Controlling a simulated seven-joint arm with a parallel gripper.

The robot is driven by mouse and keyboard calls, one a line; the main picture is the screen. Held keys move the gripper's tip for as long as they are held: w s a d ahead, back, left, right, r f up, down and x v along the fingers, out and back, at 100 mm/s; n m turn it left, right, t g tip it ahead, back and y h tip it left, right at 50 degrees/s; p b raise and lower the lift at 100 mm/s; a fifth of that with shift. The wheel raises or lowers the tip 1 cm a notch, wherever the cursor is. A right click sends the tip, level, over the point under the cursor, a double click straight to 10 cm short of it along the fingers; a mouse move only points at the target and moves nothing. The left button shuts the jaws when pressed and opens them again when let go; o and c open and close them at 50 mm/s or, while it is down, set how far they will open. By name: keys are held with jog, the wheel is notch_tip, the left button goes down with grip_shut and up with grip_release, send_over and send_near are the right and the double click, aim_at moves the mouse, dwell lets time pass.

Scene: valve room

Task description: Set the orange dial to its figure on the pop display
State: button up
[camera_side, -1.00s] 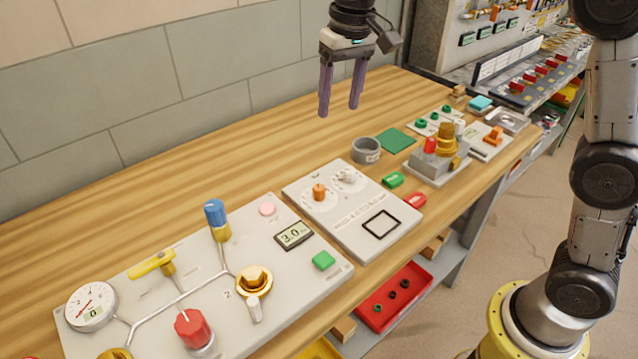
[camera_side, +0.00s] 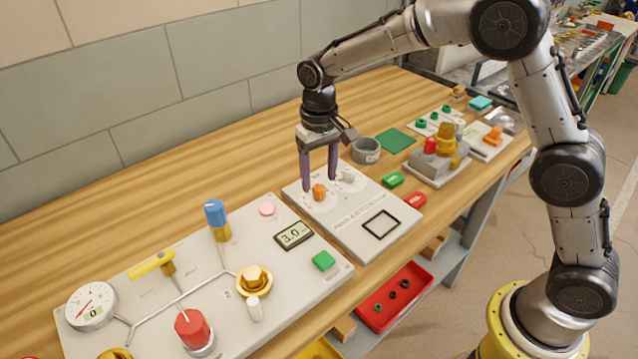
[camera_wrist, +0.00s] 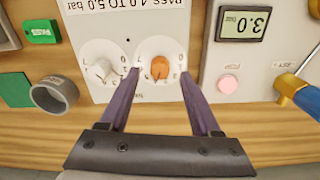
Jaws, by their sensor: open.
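The orange dial (camera_side: 319,192) sits on a round white scale on the light grey panel (camera_side: 348,227), beside a white dial (camera_side: 347,175). In the wrist view the orange dial (camera_wrist: 160,68) lies between and just beyond my fingertips; its scale marks are too small to read surely. My gripper (camera_side: 320,187) is open, pointing down, its purple fingers close above and around the orange dial. Whether they touch it I cannot tell. The pop display (camera_side: 294,235) on the neighbouring panel reads 3.0; it also shows upside down in the wrist view (camera_wrist: 243,23).
The left panel carries a gauge (camera_side: 91,306), a yellow lever (camera_side: 152,263), a blue-topped valve (camera_side: 216,220) and a red knob (camera_side: 193,328). A grey ring (camera_side: 366,150) and a green block (camera_side: 392,180) stand near the dial panel. Bare wood lies behind the panels.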

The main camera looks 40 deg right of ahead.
aim_at(319, 191)
jog(key=shift+f, duration=1.4)
grip_shut()
